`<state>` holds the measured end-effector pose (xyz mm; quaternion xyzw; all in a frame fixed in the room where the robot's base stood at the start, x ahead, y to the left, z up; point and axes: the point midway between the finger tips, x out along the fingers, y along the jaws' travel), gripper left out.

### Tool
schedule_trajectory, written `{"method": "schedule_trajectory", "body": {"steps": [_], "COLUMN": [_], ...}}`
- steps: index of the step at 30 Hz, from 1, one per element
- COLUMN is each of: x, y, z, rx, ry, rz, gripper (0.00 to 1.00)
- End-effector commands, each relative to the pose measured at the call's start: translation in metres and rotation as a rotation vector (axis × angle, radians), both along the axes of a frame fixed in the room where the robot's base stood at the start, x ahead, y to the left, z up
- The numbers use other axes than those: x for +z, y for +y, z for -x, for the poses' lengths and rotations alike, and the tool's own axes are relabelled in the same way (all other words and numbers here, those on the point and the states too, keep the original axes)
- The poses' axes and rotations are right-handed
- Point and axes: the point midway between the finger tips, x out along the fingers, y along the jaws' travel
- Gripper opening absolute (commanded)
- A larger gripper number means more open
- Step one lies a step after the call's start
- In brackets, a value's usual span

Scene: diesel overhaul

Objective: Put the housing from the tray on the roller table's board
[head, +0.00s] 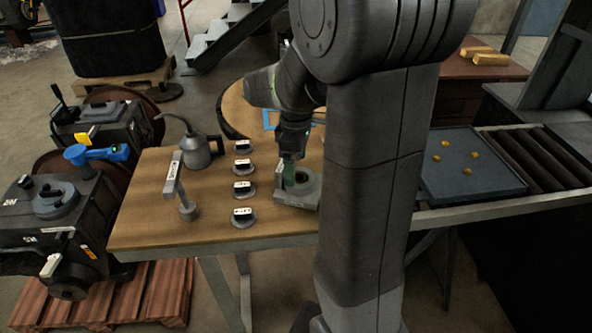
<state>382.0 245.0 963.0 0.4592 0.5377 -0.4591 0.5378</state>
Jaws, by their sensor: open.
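A grey round housing (309,188) with a ring-like top sits on a flat grey base, which may be the tray (296,205), at the right part of the wooden table. My gripper (289,182) points down over the housing's left side, with a greenish finger at or just inside its ring. It is open; I cannot tell whether it touches the housing. My arm hides the area just right of the housing. The dark blue-grey board (486,185) lies on the roller table (560,160) at the right, with several small yellow pieces on it.
Engine blocks (50,225) stand at the left. Yellow bars (490,59) lie on a brown cabinet behind.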

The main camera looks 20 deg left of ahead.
Motion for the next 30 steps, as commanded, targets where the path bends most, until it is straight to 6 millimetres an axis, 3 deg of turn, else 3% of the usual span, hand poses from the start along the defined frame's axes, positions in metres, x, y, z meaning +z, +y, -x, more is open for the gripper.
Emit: {"method": "schedule_trajectory", "body": {"steps": [6, 12, 19, 30], "x": [0.050, 0.078, 0.087, 0.079], "y": [0.001, 0.000, 0.000, 0.000], "z": [-0.001, 0.000, 0.000, 0.000], "rx": [0.000, 0.000, 0.000, 0.000], "ry": [-0.003, -0.002, 0.001, 0.001], "rz": [-0.004, -0.001, 0.001, 0.001], "gripper": [0.83, 0.83, 0.83, 0.83]}}
